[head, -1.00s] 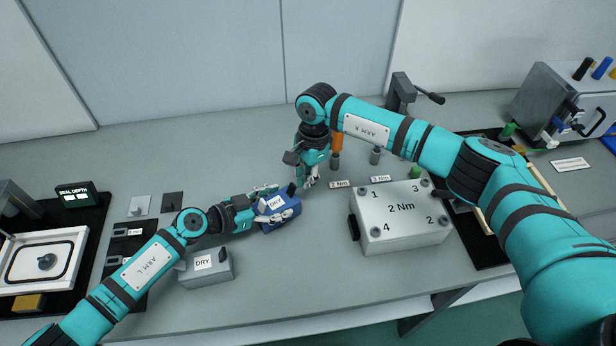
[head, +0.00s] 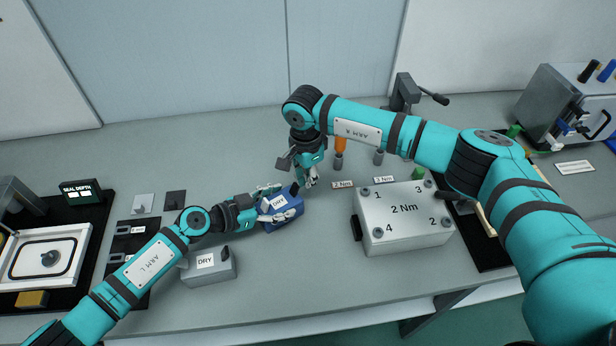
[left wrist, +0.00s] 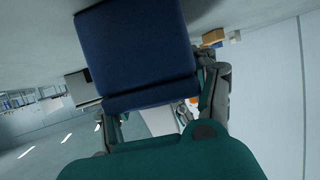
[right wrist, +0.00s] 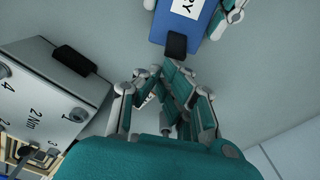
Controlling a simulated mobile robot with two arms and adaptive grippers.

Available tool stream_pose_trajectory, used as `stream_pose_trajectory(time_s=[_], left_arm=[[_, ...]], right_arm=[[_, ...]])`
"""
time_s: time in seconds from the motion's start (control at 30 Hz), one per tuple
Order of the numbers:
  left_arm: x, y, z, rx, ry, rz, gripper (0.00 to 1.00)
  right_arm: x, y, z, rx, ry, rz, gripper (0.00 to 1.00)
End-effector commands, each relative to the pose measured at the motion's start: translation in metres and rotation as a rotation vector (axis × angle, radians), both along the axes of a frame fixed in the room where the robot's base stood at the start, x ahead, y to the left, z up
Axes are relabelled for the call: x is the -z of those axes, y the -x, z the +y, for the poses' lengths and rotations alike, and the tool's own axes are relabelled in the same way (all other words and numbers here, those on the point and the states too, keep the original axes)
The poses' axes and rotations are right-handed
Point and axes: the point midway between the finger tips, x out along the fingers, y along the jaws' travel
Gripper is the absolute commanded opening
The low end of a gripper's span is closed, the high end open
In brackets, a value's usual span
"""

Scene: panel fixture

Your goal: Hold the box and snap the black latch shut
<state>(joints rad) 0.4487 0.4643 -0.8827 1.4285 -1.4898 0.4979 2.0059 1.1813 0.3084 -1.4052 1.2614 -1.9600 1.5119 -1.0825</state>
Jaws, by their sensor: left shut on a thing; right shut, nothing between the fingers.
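A blue box (head: 284,222) with a white "DRY" label is held above the bench, left of the large grey block. My left gripper (head: 280,204) is shut on it, one finger on each side. The box fills the upper part of the left wrist view (left wrist: 135,50). The black latch (right wrist: 176,46) is at the box's end facing my right gripper; it also shows in the head view (head: 295,188). Whether it is shut, I cannot tell. My right gripper (right wrist: 156,72) is shut and empty, close beside the latch with a small gap visible in the right wrist view.
A grey box (head: 212,273) labelled "DRY" stands front left of the blue box. A large grey block (head: 400,235) marked "2 Nm" stands to the right. An orange-handled tool (head: 340,146) stands behind my right gripper. The bench between blue box and block is clear.

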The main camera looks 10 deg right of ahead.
Motion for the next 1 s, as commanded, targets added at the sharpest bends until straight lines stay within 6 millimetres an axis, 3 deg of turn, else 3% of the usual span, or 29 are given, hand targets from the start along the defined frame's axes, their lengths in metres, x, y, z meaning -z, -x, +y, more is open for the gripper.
stream_pose_trajectory(time_s=[0.57, 1.0], left_arm=[[0.001, 0.001, 0.0, 0.001, 0.0, 0.003, 0.09], [0.001, 0.001, 0.0, 0.001, -0.001, 0.003, 0.09]], right_arm=[[-0.008, 0.003, 0.009, -0.002, 0.086, -0.047, 0.0], [-0.016, 0.013, 0.028, -0.002, 0.199, -0.1, 0.0]])
